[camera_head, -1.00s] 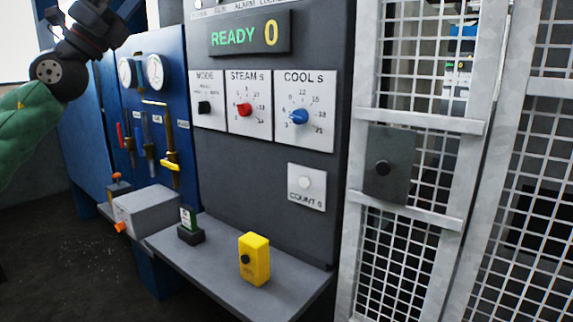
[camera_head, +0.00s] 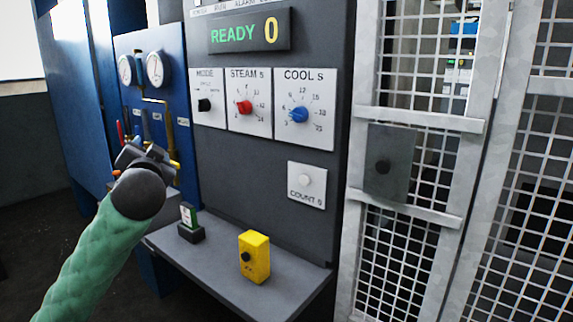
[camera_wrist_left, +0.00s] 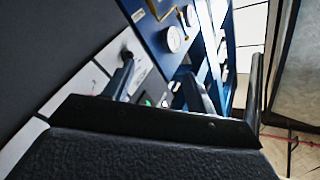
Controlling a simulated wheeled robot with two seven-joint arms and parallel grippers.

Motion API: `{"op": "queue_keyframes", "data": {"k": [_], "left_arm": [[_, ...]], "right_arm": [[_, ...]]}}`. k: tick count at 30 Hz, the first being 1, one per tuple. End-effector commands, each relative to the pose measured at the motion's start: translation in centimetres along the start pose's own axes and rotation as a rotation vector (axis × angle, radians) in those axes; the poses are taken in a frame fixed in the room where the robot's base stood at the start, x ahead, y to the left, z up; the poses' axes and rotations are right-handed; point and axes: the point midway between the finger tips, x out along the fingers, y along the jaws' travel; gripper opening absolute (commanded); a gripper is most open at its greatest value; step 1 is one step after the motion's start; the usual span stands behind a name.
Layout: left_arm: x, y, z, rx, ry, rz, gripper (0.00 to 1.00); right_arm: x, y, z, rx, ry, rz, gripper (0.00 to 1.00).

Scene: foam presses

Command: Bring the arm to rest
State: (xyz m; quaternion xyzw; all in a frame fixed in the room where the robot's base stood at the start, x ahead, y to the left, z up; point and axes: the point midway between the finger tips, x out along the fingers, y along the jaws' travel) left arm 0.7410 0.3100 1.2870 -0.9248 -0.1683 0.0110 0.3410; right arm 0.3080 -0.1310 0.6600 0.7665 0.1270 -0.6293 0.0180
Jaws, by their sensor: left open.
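My left arm, in a green padded sleeve, comes in from the lower left in the head view. My left gripper (camera_head: 145,157) is in front of the lower part of the blue valve panel (camera_head: 125,95), and the dark wrist partly hides it. In the left wrist view my left gripper (camera_wrist_left: 158,88) is open, with nothing seen between its fingers. My right gripper is not in view.
A grey control panel (camera_head: 262,180) reads READY 0 and has mode, steam and cool knobs. A grey shelf (camera_head: 215,265) below holds a yellow box (camera_head: 254,257) and a small black stand with a green-white card (camera_head: 189,222). A mesh gate (camera_head: 405,212) stands right.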

Motion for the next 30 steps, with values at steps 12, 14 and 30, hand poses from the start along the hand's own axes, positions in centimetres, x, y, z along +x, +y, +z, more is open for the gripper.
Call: {"op": "queue_keyframes", "data": {"k": [12, 14, 30], "left_arm": [[-7.6, 16.1, 12.7, -0.09, -0.313, 0.413, 0.56], [-9.1, 17.9, 14.2, -0.103, -0.347, 0.461, 0.56], [-23.0, 29.9, 25.7, -0.231, -0.613, 0.761, 0.56]], "right_arm": [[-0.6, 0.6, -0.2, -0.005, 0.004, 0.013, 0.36], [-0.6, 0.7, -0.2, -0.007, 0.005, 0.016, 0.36], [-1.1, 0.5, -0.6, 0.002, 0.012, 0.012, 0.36]]}}
